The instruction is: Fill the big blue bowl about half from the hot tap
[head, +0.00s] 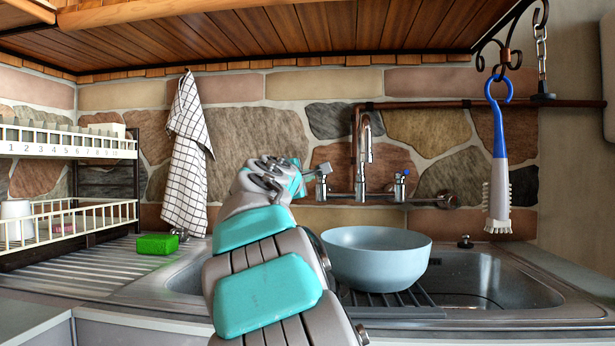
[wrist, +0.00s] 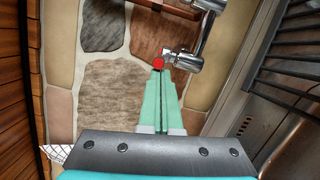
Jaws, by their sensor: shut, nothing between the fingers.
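The big light-blue bowl (head: 375,262) stands upright on a black rack over the sink, below the chrome tap spout (head: 367,142). I see no water stream from the spout. The bowl's floor is hidden by its near wall. My gripper (head: 312,174) is at the left tap handle, its turquoise fingers shut with nothing between them. In the wrist view the fingertips (wrist: 160,73) are right at the red-marked end of the hot tap handle (wrist: 158,63). I cannot tell whether they touch it. The right handle (head: 402,184) has a blue mark.
A dish rack (head: 70,221) and a green sponge (head: 157,244) are at left. A checked towel (head: 187,160) hangs on the stone wall. A brush (head: 498,170) hangs at right above the sink edge. My arm hides part of the sink.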

